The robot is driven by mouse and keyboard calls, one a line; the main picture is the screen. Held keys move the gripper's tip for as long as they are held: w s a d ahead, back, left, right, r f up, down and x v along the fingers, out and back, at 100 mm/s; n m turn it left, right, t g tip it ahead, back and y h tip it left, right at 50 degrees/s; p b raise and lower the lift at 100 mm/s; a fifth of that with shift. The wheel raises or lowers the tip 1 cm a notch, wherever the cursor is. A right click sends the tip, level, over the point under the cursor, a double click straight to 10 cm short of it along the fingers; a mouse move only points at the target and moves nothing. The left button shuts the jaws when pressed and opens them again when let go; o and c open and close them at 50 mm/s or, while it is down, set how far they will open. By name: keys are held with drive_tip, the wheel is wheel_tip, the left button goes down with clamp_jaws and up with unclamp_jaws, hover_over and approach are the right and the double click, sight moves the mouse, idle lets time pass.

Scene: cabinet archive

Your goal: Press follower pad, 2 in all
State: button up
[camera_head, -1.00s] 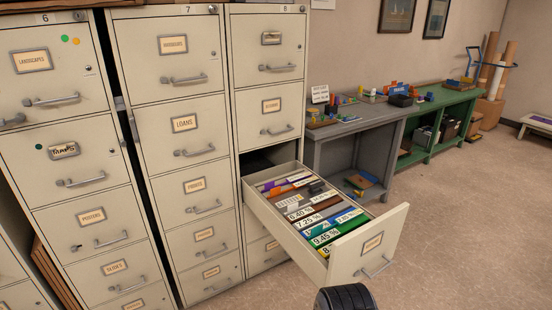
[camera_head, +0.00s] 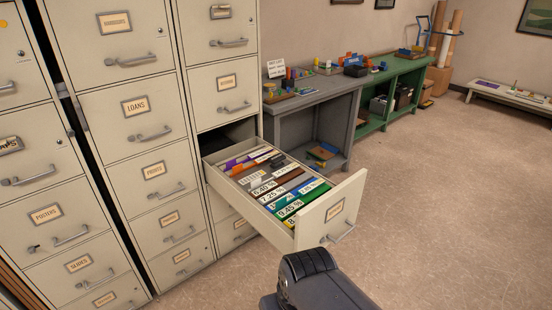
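An open file drawer (camera_head: 219,184) juts out from the right-hand cabinet, full of hanging folders with coloured tabs and number labels such as 6.40 % and 7.25 %. Part of my arm (camera_head: 318,280), black and rounded, shows at the bottom, in front of the drawer. My gripper's fingers are not visible.
Tall cream cabinets (camera_head: 140,107) with closed drawers labelled Loans, Prints and Posters fill the left. A grey workbench (camera_head: 318,103) and a green bench (camera_head: 405,80) with small items stand behind. A low bench (camera_head: 508,98) stands far right. The floor (camera_head: 440,200) on the right is clear.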

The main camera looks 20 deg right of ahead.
clamp_jaws()
idle(1.4)
